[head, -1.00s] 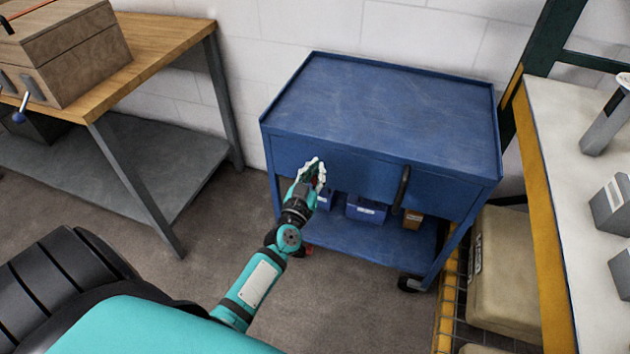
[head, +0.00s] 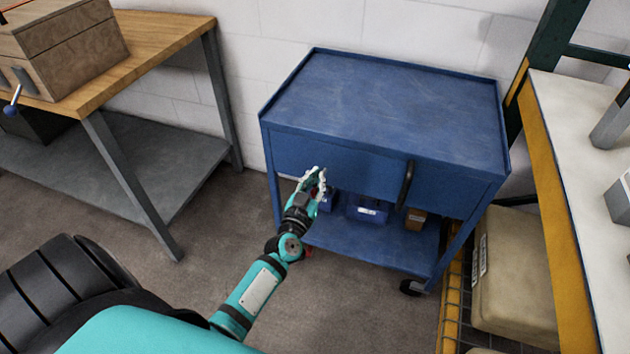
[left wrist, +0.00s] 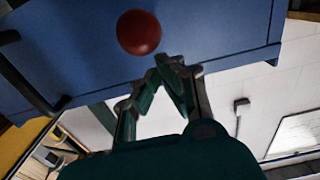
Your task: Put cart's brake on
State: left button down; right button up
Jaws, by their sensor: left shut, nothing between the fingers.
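The blue cart (head: 385,100) stands against the white wall, with a black handle (head: 405,185) at the right of its front. My left gripper (head: 318,180) is in front of the cart's left front, below the top edge. In the left wrist view its fingertips (left wrist: 168,66) are closed together with nothing between them. A red ball-shaped knob (left wrist: 139,32) shows just beyond the fingertips, against the blue panel; I cannot tell whether they touch it. A small red part (head: 309,250) shows low by the cart's left front, partly behind my arm. My right gripper is not in view.
The cart's lower shelf holds blue bins (head: 367,211) and a brown box (head: 415,219). A wooden workbench (head: 165,45) stands at the left. A yellow-edged rack (head: 560,200) with a beige case (head: 512,270) stands close at the right. Floor is clear before the cart.

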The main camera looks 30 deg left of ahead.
pick_arm(q)
jog(key=shift+d+p, duration=0.1)
jog(key=shift+p, duration=0.25)
jog(key=shift+s+d+r+p, duration=0.2)
jog(key=shift+s+r+p, duration=0.4)
jog(key=shift+s+p, duration=0.3)
jog(key=p+v, duration=0.1)
jog(key=v, duration=0.6)
jog(key=shift+p, duration=0.35)
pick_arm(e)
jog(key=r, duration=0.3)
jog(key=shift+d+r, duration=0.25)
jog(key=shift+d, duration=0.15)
pick_arm(q)
jog(key=shift+d+f, duration=0.1)
